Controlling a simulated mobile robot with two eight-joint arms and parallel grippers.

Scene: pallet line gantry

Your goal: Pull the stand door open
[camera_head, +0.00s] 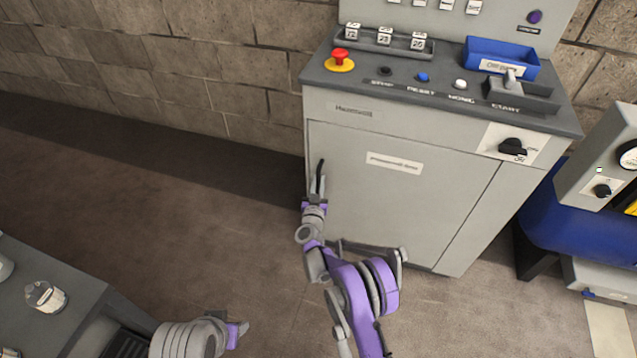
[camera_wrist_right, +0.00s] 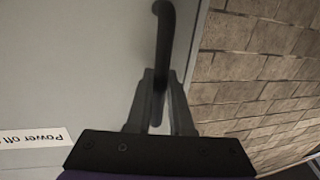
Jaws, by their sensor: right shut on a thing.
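The stand door (camera_head: 385,185) is the grey front panel of the control stand, with a white label on it. It looks shut, flush with the cabinet front. Its black bar handle (camera_head: 320,176) is upright near the door's left edge. In the right wrist view the handle (camera_wrist_right: 163,50) runs between the fingers. My right gripper (camera_head: 315,195) is shut on the handle; it also shows in the right wrist view (camera_wrist_right: 158,105). My left gripper (camera_head: 240,332) is low at the left, away from the stand, and its fingers are too small to judge.
The stand's top (camera_head: 440,90) carries a red stop button, other buttons and a blue tray (camera_head: 500,58). A grey table (camera_head: 70,310) with a jar (camera_head: 45,297) stands at lower left. A blue machine (camera_head: 560,220) is at right. Floor left of the stand is clear.

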